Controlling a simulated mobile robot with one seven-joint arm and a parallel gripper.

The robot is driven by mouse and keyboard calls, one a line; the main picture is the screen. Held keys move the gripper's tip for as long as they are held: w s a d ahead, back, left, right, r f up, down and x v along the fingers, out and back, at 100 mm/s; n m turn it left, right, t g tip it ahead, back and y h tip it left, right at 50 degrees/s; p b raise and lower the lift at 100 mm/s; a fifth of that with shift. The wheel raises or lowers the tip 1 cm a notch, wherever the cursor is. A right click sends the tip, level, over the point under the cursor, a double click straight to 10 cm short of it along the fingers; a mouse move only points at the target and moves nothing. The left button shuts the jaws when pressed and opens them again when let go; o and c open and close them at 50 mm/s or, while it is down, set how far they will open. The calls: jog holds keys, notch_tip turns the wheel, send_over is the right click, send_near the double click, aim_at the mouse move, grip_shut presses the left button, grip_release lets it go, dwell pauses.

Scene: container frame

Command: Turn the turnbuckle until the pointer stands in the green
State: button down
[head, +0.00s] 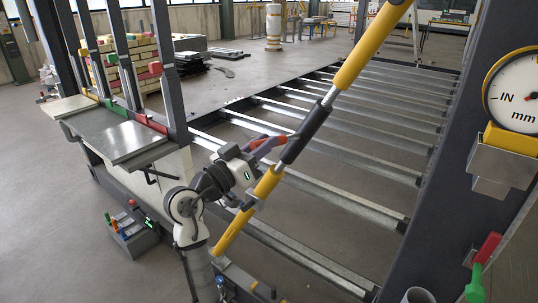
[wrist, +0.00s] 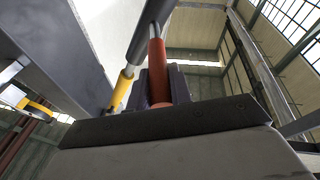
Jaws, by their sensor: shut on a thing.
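The turnbuckle is a dark grey sleeve (head: 307,130) in a slanting yellow rod (head: 358,58) that runs from lower left to upper right. A red handle (head: 262,141) sticks out from the sleeve to the left. My gripper (head: 268,147) is shut on this handle, just left of the sleeve. In the wrist view the red handle (wrist: 157,72) runs between the dark fingers up to the sleeve (wrist: 150,30). The white dial gauge (head: 515,88), marked IN and mm, is cut off by the right edge. Its pointer tip and any green zone are not visible.
Steel cross-members (head: 350,136) span the frame behind the rod. A dark post (head: 448,150) stands at the right, with a red and green tool (head: 481,262) beside it. A grey shelf (head: 112,136) with uprights is at the left. Open floor (head: 50,210) lies at the lower left.

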jog(key=w+a+r+m+g+h+p, duration=0.2)
jog(key=w+g, duration=0.3)
jog(key=g, duration=0.3)
jog(key=shift+w+r+m+g, duration=0.25)
jog(key=shift+r+m+g, duration=0.1)
jog(key=shift+m, duration=0.55)
jog(key=c, duration=1.3)
grip_release()
jog(key=b+v, duration=0.1)
jog(key=v, duration=0.3)
jog(key=b+v, duration=0.1)
jog(key=v, duration=0.8)
jog(key=shift+s+a+f+b, duration=0.15)
jog(key=shift+a+f+b, duration=0.1)
jog(key=shift+a+b, duration=0.15)
